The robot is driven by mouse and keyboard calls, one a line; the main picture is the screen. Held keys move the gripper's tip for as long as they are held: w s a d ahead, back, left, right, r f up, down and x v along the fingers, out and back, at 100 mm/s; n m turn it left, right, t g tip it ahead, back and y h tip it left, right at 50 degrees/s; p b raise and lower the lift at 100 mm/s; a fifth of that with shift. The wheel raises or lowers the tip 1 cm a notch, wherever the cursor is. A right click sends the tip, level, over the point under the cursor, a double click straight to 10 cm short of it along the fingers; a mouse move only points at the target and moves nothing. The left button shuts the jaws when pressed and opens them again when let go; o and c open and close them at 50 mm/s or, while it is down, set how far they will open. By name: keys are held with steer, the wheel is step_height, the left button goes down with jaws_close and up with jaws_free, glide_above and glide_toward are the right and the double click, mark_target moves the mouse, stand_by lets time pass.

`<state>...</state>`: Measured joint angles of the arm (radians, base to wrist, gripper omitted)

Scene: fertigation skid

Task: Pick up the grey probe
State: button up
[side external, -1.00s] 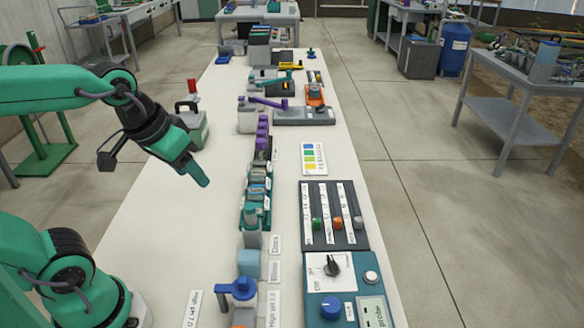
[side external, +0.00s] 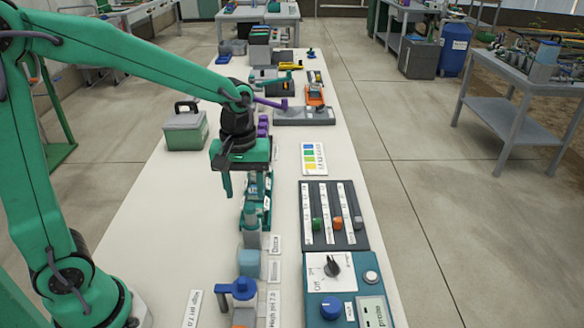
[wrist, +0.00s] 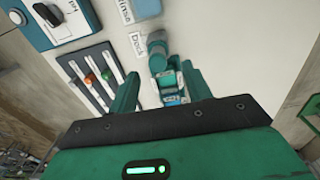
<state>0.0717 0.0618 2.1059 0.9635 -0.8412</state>
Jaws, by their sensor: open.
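What looks like the grey probe (side external: 252,236), a grey upright cylinder with a grey-teal top, stands beside the "Dock" label at the near end of a row of small teal-based items. It also shows in the wrist view (wrist: 157,54), at the upper middle, just beyond the fingertips. My gripper (side external: 246,188) hangs over the row, behind the probe as seen from the side camera. In the wrist view its two fingers (wrist: 161,74) are apart with nothing held between them. The small items show between the fingers. The probe's lower end is hidden.
A slider panel (side external: 333,215) and a teal control box (side external: 335,285) lie to the right. A green-grey case (side external: 185,130) stands behind left. The table's left side is clear.

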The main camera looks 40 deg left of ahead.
mark_target(250, 206)
steer(key=shift+w+f, duration=0.1)
steer(key=shift+f, duration=0.15)
steer(key=shift+w+f, duration=0.15)
steer(key=shift+f, duration=1.8)
steer(key=shift+w+f, duration=0.15)
steer(key=shift+f, duration=1.75)
steer(key=c, duration=0.9)
steer(key=shift+r, duration=0.1)
step_height(250, 206, up, 10)
steer(key=shift+f, duration=0.1)
